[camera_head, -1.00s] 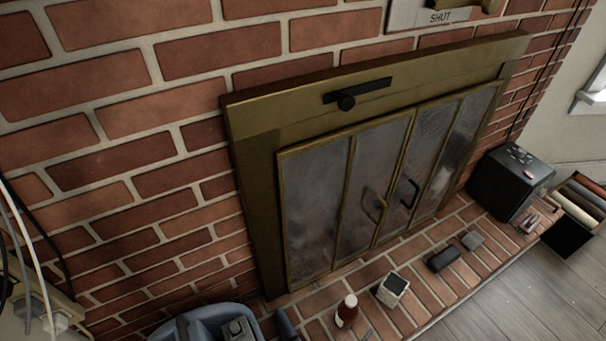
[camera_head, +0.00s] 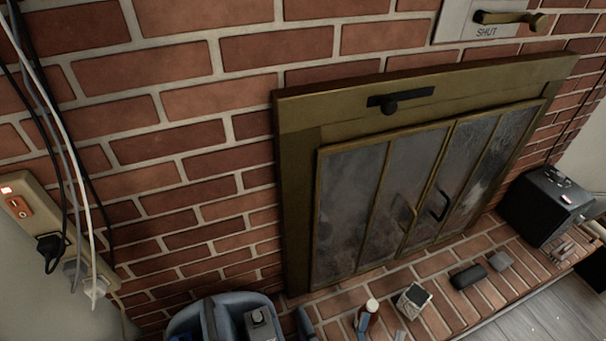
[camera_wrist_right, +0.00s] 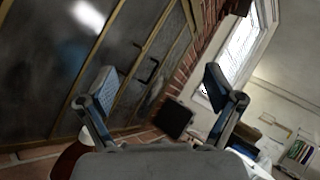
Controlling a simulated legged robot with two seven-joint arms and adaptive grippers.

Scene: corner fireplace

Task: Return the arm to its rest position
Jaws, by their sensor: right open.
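My right gripper (camera_wrist_right: 160,85) is open, with its two blue-padded fingers wide apart and nothing between them in the right wrist view. In the head view only what look like the tips of my right gripper (camera_head: 381,329) show at the bottom edge, in front of a brown bottle (camera_head: 370,309) with a white cap. The rest of my right arm is out of that view. My left gripper is not in view.
The fireplace doors (camera_head: 380,205) are closed, with a black latch (camera_head: 400,100) above. A blue-grey caddy (camera_head: 190,318), a small white-sided box (camera_head: 412,300) and a black box (camera_head: 548,207) stand on the brick hearth. Cables hang from a power strip (camera_head: 30,215) at left.

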